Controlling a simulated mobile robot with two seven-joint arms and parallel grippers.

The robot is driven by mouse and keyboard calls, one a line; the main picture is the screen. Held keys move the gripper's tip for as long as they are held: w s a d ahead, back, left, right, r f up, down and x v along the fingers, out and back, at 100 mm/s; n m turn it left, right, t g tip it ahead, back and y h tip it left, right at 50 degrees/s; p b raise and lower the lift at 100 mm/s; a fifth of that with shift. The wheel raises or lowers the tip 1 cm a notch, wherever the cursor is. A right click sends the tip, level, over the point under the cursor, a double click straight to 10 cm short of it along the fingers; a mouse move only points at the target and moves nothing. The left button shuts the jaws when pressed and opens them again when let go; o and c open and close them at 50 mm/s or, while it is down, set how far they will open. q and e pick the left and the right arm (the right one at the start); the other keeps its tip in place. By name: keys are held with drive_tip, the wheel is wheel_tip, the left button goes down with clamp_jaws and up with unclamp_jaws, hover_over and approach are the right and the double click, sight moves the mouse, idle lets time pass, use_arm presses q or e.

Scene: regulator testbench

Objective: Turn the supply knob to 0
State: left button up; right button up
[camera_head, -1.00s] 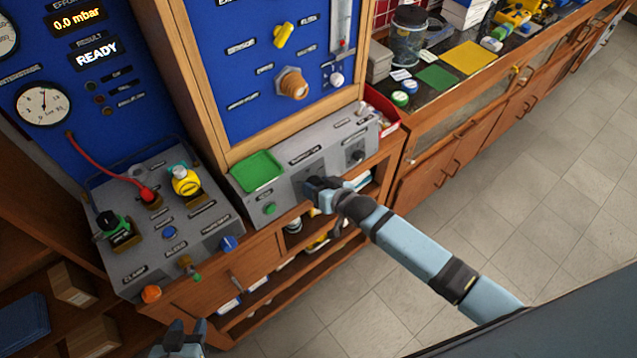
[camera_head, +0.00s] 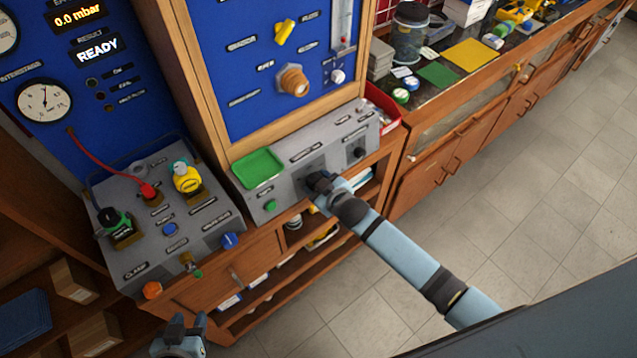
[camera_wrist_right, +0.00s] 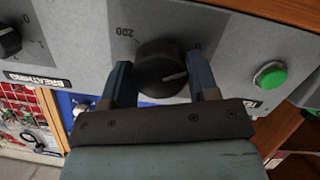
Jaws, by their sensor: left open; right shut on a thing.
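The supply knob (camera_wrist_right: 160,68) is a round black knob on the grey sloped panel. In the right wrist view, its white pointer line aims right and slightly up, and a printed "200" shows upside down at its upper left. My right gripper (camera_wrist_right: 160,80) has its two blue fingers on either side of the knob and is shut on it. In the head view, my right gripper (camera_head: 318,183) is at the panel front and covers the knob. My left gripper (camera_head: 186,328) is open and empty at the bottom, below the left console.
A green button (camera_wrist_right: 270,75) and a second black knob (camera_wrist_right: 8,38) flank the held knob. A green tray (camera_head: 258,167) sits on the panel. The floor at right is clear.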

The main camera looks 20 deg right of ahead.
idle(0.4)
drive_tip(key=o, duration=0.9)
drive_tip(key=b+v, duration=0.2)
drive_tip(key=v, duration=1.2)
drive_tip(key=shift+f, duration=0.1)
